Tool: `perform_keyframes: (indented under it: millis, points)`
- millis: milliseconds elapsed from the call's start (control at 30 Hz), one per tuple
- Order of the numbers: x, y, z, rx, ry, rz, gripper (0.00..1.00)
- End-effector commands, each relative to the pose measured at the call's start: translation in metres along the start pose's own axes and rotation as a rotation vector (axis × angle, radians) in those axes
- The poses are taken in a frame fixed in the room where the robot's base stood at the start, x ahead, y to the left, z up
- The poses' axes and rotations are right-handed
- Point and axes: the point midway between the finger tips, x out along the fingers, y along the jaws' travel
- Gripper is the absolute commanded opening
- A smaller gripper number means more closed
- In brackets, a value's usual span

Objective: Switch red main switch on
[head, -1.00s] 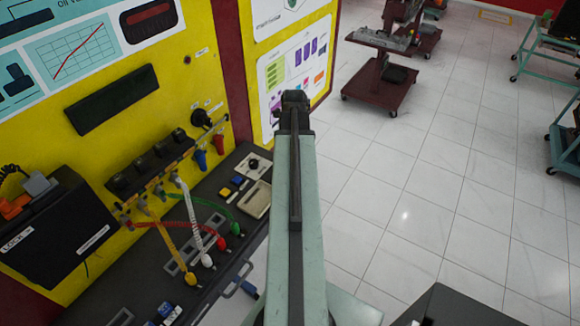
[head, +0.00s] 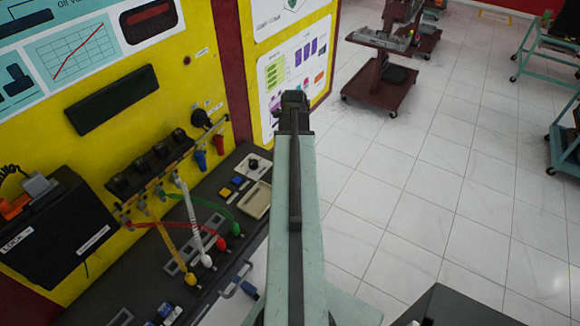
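The yellow trainer panel (head: 175,90) stands at the left with a dark bench (head: 130,270) below it. I cannot pick out a red main switch for certain. A black round knob (head: 201,119) sits on the panel's right part, with a small red handle (head: 219,143) and a blue one (head: 201,160) below it. A white plate with a dark knob (head: 254,165) lies on the bench. My arm reaches away through the middle, right of the bench. My gripper (head: 294,98) is at its far end, apart from the panel; its fingers cannot be made out.
Yellow, white, red and green coiled hoses (head: 190,222) hang from black fittings to the bench. A black box (head: 50,230) marked LOCK is at the left. A dark red wheeled stand (head: 380,90) is at the back, teal carts (head: 565,140) at the right. The tiled floor between is clear.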

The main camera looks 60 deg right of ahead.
Motion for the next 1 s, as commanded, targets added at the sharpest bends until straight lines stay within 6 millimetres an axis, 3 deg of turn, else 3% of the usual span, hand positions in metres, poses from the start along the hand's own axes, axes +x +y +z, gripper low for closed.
perform_keyframes:
  millis: [1000]
  points:
    - [0.0093, 0.0, 0.0, 0.0, 0.0, 0.0, 0.0]
